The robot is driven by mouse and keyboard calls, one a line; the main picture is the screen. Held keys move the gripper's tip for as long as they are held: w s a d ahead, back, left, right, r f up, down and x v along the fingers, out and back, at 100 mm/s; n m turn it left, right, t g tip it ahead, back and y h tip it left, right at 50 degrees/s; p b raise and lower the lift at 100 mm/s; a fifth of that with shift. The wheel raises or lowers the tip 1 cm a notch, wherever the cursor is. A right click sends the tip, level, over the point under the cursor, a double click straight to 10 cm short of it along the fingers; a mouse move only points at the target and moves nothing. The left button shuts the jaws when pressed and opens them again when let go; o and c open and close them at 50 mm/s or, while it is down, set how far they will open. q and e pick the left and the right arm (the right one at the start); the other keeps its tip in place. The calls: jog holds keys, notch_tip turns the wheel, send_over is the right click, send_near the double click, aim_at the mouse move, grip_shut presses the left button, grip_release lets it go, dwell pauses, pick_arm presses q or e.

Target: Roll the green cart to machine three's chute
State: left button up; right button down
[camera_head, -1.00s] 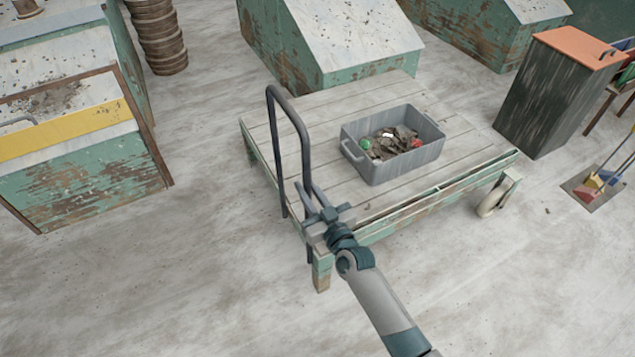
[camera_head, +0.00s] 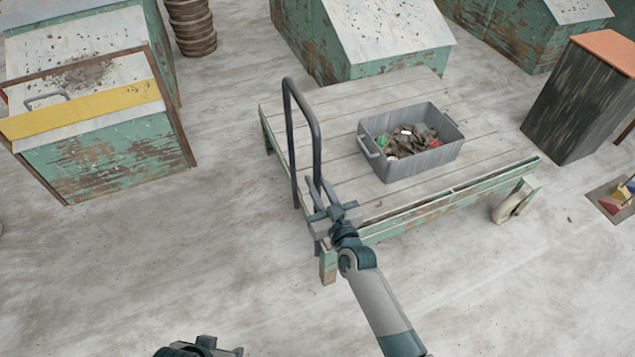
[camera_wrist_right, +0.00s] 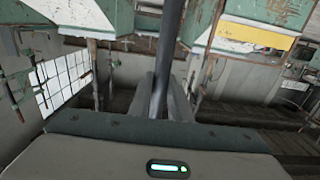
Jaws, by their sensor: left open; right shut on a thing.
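The green cart (camera_head: 345,100) has a grey plank deck, a worn green frame and a dark upright loop handle (camera_head: 318,135) at its left end. My right gripper (camera_head: 322,205) is shut on the lower part of that handle. In the right wrist view the handle bar (camera_wrist_right: 168,50) stands between the fingers. My left gripper (camera_head: 205,348) shows only in part at the bottom edge, open, empty and apart from the cart. Several green machines stand around; I see no number on any, so I cannot tell which is machine three or its chute.
A grey bin (camera_head: 428,165) of scraps sits on the deck. A machine with a yellow stripe (camera_head: 80,110) stands left, another machine (camera_head: 390,70) just behind the cart. A dark cabinet with an orange top (camera_head: 575,105) stands right. Floor between cart and left machine is clear.

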jog(key=s+a+p, duration=0.1)
jog(key=s+a, duration=0.1)
jog(key=a, duration=0.5)
jog(key=shift+s+a, duration=0.2)
jog(key=shift+s, duration=0.2)
jog(key=shift+a, duration=0.1)
